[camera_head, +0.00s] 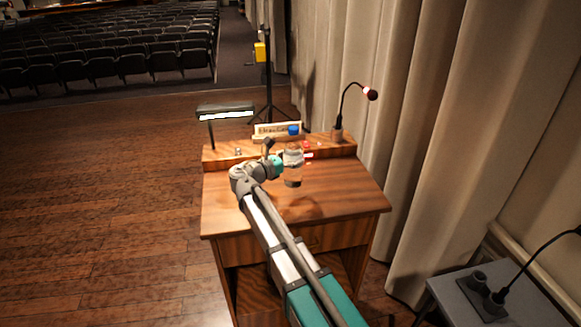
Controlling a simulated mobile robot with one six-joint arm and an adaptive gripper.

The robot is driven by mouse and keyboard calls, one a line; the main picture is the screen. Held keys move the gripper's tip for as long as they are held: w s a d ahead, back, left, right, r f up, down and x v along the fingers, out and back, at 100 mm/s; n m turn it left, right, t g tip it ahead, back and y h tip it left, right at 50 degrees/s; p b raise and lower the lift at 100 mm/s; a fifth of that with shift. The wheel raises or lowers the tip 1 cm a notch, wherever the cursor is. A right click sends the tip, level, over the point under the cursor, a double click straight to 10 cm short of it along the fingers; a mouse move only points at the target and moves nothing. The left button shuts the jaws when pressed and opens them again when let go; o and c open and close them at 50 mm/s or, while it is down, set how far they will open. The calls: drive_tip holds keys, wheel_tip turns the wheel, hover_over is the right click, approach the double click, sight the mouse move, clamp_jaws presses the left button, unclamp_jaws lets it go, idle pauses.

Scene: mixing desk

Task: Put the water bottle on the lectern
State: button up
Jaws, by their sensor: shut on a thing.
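The wooden lectern (341,189) has a flat top with a raised back ledge. A dark shadow lies on the top just in front of the bottle. I cannot tell for sure whether the bottle's base touches the wood. The fingertips are small and partly hidden by the wrist.
On the back ledge stand a lamp (225,112), a name plate (277,129) and a gooseneck microphone (357,94). A small red thing (306,146) lies near the bottle. The lectern's front right top is clear.

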drive_tip(key=shift+w+a+f+b, duration=0.2)
drive_tip(key=shift+w+f+b, duration=0.2)
drive_tip(key=shift+f+b, duration=1.45)
drive_tip(key=shift+f, duration=0.1)
drive_tip(key=shift+f, duration=0.15)
drive_tip(key=o, duration=1)
drive_tip(key=shift+s, duration=0.1)
drive_tip(key=shift+r, duration=0.25)
drive_tip(key=v, duration=1.2)
drive_tip(key=shift+s+f, duration=0.15)
drive_tip(key=shift+s, duration=0.05)
